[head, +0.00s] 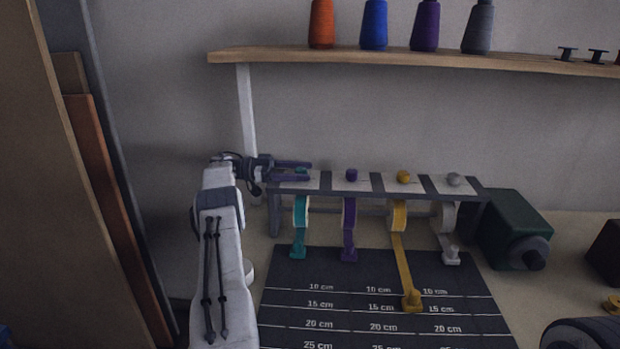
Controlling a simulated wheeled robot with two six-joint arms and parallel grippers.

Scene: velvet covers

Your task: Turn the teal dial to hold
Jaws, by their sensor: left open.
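The teal dial (301,170) is at the left end of the dispenser's top row (375,183). Only a small bit of it shows between the two fingers of my left gripper (310,171). The gripper is open, with one finger on the far side of the dial and one on the near side; I cannot tell whether they touch it. The dial's pointer and any hold mark are hidden or too small to read. A teal ribbon roll (301,211) hangs below, its strap reaching the mat. My right gripper is not in view.
Purple (351,175), yellow (403,177) and grey (453,180) dials sit to the right along the row. A dark measuring mat (340,297) lies in front. A dark green motor (515,229) stands at the right. A shelf (420,59) with thread cones is above.

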